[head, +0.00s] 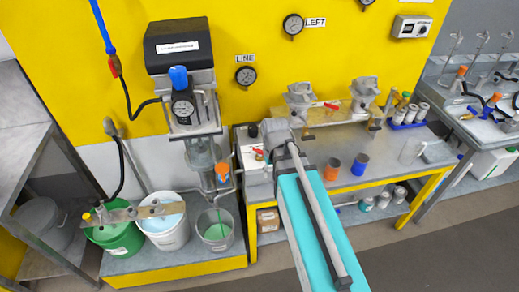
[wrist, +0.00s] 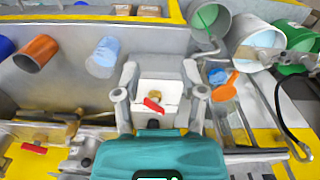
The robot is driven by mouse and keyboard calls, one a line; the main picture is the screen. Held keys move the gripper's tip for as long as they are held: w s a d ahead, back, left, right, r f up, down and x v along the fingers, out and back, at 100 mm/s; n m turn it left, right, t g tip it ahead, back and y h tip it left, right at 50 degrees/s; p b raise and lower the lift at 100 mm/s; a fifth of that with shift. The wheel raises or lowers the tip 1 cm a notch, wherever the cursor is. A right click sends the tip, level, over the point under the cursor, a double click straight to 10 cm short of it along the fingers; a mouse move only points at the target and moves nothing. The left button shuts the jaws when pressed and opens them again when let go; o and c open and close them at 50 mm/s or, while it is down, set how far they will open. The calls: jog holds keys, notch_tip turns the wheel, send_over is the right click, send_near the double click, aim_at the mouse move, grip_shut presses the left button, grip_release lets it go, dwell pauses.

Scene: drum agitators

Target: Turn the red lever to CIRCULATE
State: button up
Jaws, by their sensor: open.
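A red lever (wrist: 153,105) sits on a brass valve at the front of a white block in the wrist view, between the two fingers of my gripper (wrist: 162,88). The fingers are spread and hold nothing. I cannot tell how far they are from the lever. In the head view a red lever (head: 258,154) shows beside a white panel on the bench, just left of my gripper (head: 270,137), which is partly hidden by my arm. Another red lever (wrist: 34,148) is at the lower left of the wrist view. No CIRCULATE marking is readable.
An orange cup (head: 332,167) and a blue cup (head: 359,163) stand on the steel bench right of my arm. A pump unit (head: 190,100) stands left, with a green bucket (head: 118,238) and a white bucket (head: 166,232) below. Gauges hang on the yellow wall.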

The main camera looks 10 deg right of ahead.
aim_at(260, 150)
jog(key=w+r+n+p, duration=0.2)
jog(key=w+n, duration=0.5)
jog(key=w, duration=1.5)
jog(key=shift+r+n, duration=0.3)
jog(key=shift+r, duration=0.05)
jog(key=shift+f, duration=0.15)
notch_tip(260, 150, down, 14)
jog(key=b, duration=1.3)
jog(key=shift+r, duration=0.25)
jog(key=shift+s, duration=0.1)
grip_shut()
